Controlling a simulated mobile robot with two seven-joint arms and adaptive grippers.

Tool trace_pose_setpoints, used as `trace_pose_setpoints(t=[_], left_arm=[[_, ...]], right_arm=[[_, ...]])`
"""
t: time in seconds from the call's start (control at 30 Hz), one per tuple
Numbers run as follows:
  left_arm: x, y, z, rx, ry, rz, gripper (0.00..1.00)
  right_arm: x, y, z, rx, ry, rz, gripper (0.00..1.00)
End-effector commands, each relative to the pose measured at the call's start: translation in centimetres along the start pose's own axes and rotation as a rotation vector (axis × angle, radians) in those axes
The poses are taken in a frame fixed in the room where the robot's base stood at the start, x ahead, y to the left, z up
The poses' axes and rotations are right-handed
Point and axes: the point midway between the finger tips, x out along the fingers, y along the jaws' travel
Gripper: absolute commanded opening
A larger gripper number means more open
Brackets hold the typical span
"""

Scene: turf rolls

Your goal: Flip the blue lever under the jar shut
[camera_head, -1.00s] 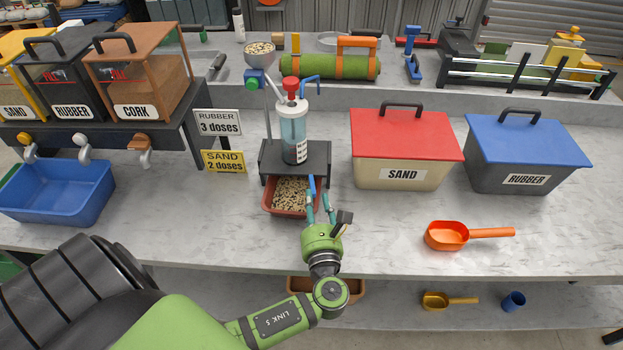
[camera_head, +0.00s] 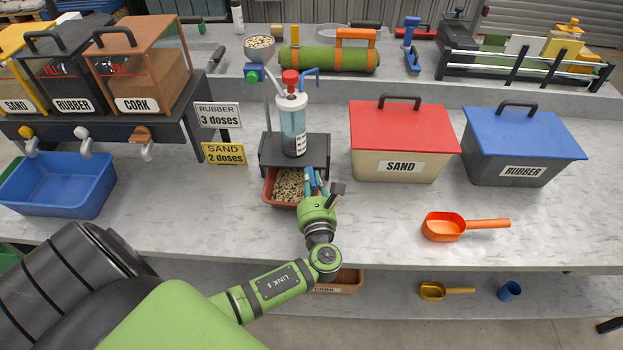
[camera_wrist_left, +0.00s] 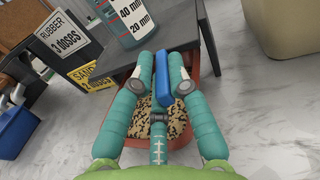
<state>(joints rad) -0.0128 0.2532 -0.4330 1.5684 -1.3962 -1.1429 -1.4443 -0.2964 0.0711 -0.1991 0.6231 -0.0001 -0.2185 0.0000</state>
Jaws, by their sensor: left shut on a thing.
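The clear jar (camera_head: 293,128) with pale blue contents and a red-topped pump stands upright on a dark stand (camera_head: 318,146). Its scaled lower part shows in the left wrist view (camera_wrist_left: 125,20). The blue lever (camera_wrist_left: 163,78) hangs down at the stand's front edge, below the jar. My left gripper (camera_head: 314,176) is at the stand's front, its teal fingertips on both sides of the lever. In the left wrist view the gripper (camera_wrist_left: 163,68) is shut on the lever. The fingers partly hide the lever in the head view. My right gripper is not in view.
A red tray (camera_head: 267,188) of speckled granules sits under the stand, just below my fingers. The sand bin (camera_head: 398,167) and rubber bin (camera_head: 515,172) stand right. An orange scoop (camera_head: 444,227) lies in front. A blue tub (camera_head: 60,195) stands left.

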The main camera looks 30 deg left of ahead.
Motion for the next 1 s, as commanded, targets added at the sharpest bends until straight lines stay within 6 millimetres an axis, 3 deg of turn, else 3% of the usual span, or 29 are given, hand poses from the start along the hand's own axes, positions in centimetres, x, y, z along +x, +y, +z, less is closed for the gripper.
trace_pose_setpoints(t=[0.17, 0.57, 0.6, 0.63, 1.0], left_arm=[[0.1, 0.3, 0.7, 0.001, -0.009, -0.113, 0.0], [0.1, 0.3, 0.6, -0.009, -0.011, -0.191, 0.0], [0.1, 0.3, 0.6, -0.009, -0.011, -0.191, 0.21], [0.1, 0.3, 0.6, -0.009, -0.012, -0.191, 0.33], [-0.1, 0.5, 0.3, -0.005, -0.005, -0.187, 0.35]], right_arm=[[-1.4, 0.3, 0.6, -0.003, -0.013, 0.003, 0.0], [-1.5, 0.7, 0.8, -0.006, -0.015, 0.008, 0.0], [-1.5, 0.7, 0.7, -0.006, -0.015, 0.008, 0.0], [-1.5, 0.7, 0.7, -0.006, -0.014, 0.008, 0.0], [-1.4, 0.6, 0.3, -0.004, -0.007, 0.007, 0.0]])
